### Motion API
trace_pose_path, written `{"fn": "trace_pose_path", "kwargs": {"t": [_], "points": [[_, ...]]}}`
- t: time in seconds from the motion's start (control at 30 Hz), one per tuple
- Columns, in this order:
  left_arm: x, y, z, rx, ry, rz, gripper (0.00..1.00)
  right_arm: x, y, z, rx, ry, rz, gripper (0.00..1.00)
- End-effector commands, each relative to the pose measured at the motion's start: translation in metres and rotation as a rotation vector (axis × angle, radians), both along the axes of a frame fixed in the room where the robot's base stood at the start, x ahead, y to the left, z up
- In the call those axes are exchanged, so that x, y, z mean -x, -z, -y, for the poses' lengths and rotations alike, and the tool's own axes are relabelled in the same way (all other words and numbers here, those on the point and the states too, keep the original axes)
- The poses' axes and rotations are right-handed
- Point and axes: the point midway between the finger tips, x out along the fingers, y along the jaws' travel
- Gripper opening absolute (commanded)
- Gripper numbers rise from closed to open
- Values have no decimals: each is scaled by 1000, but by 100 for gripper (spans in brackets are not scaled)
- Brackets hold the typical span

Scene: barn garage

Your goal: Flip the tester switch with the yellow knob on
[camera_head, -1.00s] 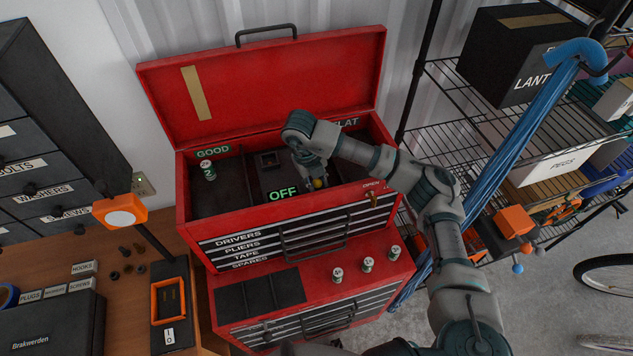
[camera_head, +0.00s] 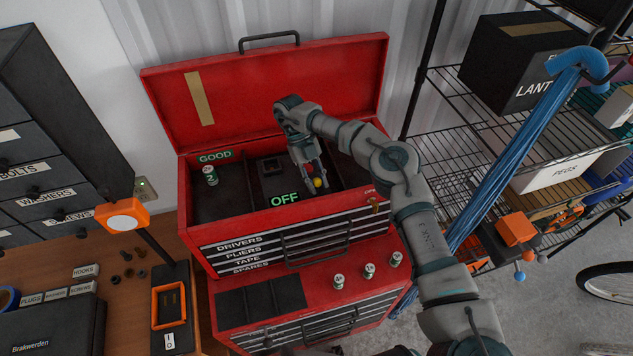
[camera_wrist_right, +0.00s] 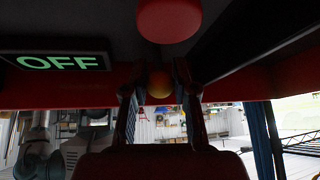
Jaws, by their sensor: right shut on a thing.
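The tester sits in the middle bay of the red toolbox's open top, with a lit green OFF sign (camera_head: 284,199) on its front. The switch's yellow knob (camera_head: 319,183) is at the right of that sign. My right gripper (camera_head: 315,182) reaches down into the bay and is shut on the yellow knob. In the right wrist view the yellow knob (camera_wrist_right: 159,83) shows between the two fingers, with the OFF sign (camera_wrist_right: 55,62) to the left. The switch lever is mostly hidden.
The red toolbox (camera_head: 230,238) has its lid up behind my arm. A battery (camera_head: 211,175) stands in the GOOD bay, and several batteries (camera_head: 339,281) stand on the lower ledge. A round red part (camera_wrist_right: 168,18) is close above the knob in the wrist view. A wire shelf stands right.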

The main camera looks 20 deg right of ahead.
Motion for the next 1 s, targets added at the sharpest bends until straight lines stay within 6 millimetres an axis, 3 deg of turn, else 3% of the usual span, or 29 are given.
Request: {"fn": "trace_pose_path", "kwargs": {"t": [0.53, 0.57, 0.63, 1.0], "points": [[0, 0, 0, 0, 0, -1, 40, -1, 0, 0, -1, -1, -19, 0], [1, 0, 0, 0, 0, -1, 40, -1, 0, 0, -1, -1, -19, 35], [1, 0, 0, 0, 0, -1, 40, -1, 0, 0, -1, -1, -19, 52], [4, 0, -3, -3, 0, -3, 40, -1, -4, 0, 0, -2, -19, 53]]}}
